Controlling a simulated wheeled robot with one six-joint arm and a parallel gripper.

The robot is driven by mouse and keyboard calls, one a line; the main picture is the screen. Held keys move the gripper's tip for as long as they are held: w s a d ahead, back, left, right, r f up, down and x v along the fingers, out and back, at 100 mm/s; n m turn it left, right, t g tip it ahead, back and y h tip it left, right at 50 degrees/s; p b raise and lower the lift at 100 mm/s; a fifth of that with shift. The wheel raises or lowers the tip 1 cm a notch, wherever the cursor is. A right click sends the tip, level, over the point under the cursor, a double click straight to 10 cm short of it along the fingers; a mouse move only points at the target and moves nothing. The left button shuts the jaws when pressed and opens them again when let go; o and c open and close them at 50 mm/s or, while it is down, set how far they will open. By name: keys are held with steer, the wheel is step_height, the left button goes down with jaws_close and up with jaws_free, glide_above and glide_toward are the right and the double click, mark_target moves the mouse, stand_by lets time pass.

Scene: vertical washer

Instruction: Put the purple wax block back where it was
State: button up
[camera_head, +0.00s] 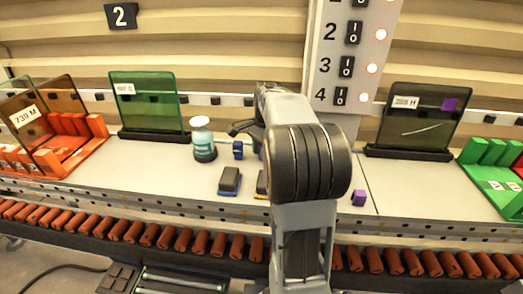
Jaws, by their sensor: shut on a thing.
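A small purple block (358,198) sits on the white worktop, right of my arm and close to the front edge. My gripper (240,129) is over the worktop behind my wrist, which hides most of it; only a dark finger part sticks out to the left. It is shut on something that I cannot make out. A small dark blue item (238,150) shows just below the finger; I cannot tell if it touches it. A purple square (449,104) shows on the dark upright panel (415,118) at right.
A jar (202,138) and a dark-topped blue block (230,181) stand left of my arm. A green panel (146,102) and orange rack (62,140) are at left, a green rack (495,170) at right. A roller conveyor (140,232) runs along the front. The worktop right of the purple block is clear.

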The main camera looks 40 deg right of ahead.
steer(key=shift+f, duration=0.1)
steer(key=o, duration=0.9)
steer(key=r, duration=0.4)
steer(key=d+r, duration=0.1)
steer(key=r, duration=0.7)
steer(key=shift+d+r, duration=0.1)
steer(key=shift+d, duration=0.1)
